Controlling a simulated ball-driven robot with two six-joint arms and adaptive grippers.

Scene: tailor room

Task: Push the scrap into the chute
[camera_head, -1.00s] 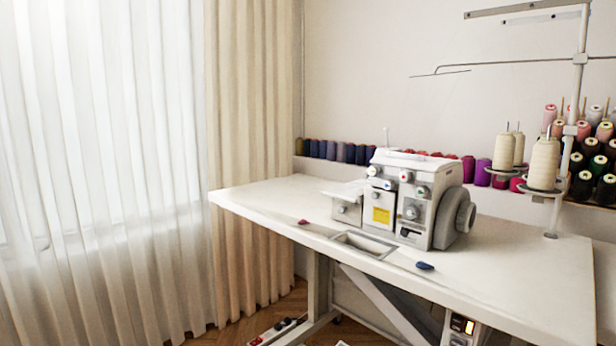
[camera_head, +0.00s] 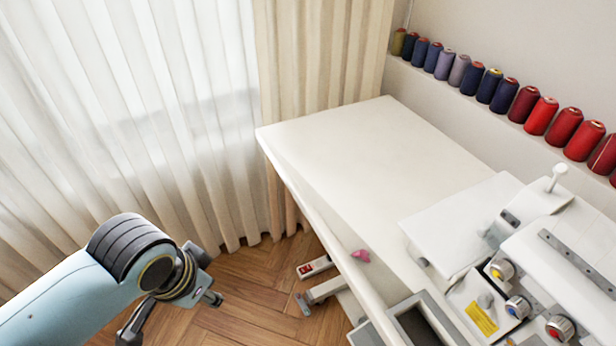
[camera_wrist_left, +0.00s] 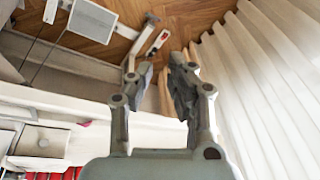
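The pink scrap (camera_head: 361,255) lies on the white table (camera_head: 350,140) near its front edge. The chute (camera_head: 439,316) is a grey-rimmed rectangular opening in the table, to the lower right of the scrap; the bottom of the picture cuts it off. In the left wrist view the scrap (camera_wrist_left: 86,123) is small and the chute (camera_wrist_left: 40,140) is at the left. My left gripper (camera_head: 172,316) is open and empty, off the table's front side and left of the scrap. Its spread fingers (camera_wrist_left: 161,72) also show in the left wrist view. My right gripper is not in view.
A white sewing machine (camera_head: 545,260) stands on the table to the right of the scrap and the chute. Thread spools (camera_head: 540,115) line the back ledge. A pleated curtain (camera_head: 130,120) hangs at the left. The far left of the tabletop is clear.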

